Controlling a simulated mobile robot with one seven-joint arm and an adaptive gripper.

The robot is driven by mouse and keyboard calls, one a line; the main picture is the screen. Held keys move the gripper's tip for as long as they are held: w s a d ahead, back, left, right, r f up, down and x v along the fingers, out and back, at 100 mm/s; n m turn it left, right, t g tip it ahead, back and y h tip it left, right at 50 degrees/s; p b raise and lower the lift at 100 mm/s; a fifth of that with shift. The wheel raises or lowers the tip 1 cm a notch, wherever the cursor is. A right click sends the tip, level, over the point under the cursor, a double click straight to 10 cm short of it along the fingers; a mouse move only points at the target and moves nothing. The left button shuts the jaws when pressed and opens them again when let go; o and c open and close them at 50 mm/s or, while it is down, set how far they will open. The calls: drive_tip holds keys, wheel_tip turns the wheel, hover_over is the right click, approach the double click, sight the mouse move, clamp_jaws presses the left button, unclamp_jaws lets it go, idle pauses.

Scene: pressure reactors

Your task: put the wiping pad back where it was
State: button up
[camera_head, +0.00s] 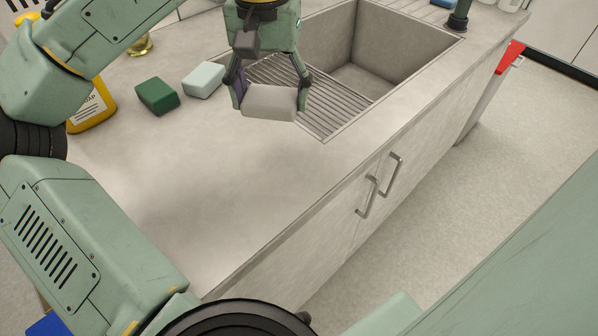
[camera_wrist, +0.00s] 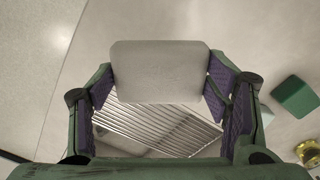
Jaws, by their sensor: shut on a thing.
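My gripper (camera_head: 270,97) is shut on a pale grey block-shaped pad (camera_head: 268,103), held between its two fingers. The pad hangs over the counter beside the near left end of the sink's ribbed draining area. In the wrist view the pad (camera_wrist: 160,72) lies crosswise between the purple-lined fingers of my gripper (camera_wrist: 160,84). I cannot tell whether its underside touches the counter. A dark green block (camera_head: 157,95) and a pale mint block (camera_head: 203,80) lie on the counter to its left.
The sink basin (camera_head: 385,55) and metal draining rack (camera_head: 300,85) are to the right. A yellow soap bottle (camera_head: 92,108) stands at the left. The counter's front part (camera_head: 200,190) is clear. A red-lidded bin (camera_head: 509,57) stands past the counter's right edge.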

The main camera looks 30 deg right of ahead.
drive_tip(key=s+a+f+m+b, duration=0.1)
drive_tip(key=s+a+f+b, duration=0.15)
drive_tip(key=s, duration=0.65)
drive_tip(key=s+a+f+m+b, duration=0.15)
drive_tip(key=s+f+b, duration=0.25)
drive_tip(key=s, duration=0.5)
drive_tip(key=p, duration=0.2)
hover_over(301, 164)
drive_tip(key=shift+f, duration=2.2)
drive_tip(key=shift+f, duration=0.15)
drive_tip(key=o, duration=1)
